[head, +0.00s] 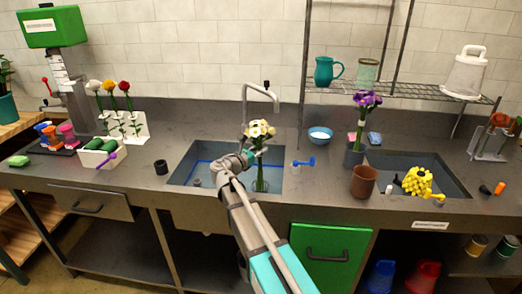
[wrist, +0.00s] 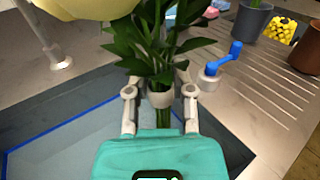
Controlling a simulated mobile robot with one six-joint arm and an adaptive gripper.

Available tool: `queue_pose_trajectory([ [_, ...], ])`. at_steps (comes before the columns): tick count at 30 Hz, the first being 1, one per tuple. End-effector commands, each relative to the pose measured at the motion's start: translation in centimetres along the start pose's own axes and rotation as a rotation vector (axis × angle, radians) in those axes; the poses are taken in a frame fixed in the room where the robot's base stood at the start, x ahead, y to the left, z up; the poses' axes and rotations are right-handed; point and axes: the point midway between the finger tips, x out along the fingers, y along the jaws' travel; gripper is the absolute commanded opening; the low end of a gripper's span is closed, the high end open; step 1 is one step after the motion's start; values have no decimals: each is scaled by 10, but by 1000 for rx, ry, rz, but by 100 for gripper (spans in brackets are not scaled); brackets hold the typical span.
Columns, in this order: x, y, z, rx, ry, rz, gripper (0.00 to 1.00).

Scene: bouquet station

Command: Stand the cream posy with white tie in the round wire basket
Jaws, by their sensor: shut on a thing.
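The cream posy (head: 261,132) has pale flower heads and long green leaves and stems. It is upright over the left sink basin. My gripper (head: 250,160) is shut on it. In the wrist view, the fingers of my gripper (wrist: 160,92) close on either side of the white tie (wrist: 160,97), with green leaves (wrist: 150,50) above and stems below. A cream flower head (wrist: 85,8) fills the top left there. I cannot make out a round wire basket in either view.
The left sink (head: 183,178) lies under the posy, behind it a tap (head: 262,93). A blue valve handle (head: 304,162) is to the right.

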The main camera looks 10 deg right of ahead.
Motion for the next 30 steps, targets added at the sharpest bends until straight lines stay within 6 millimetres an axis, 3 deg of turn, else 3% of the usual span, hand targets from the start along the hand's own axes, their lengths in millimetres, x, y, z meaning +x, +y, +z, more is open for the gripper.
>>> queue_pose_trajectory([
  [15, 0, 0, -31, 0, -1, 0, 0],
  [30, 0, 0, -39, 0, -1, 0, 0],
])
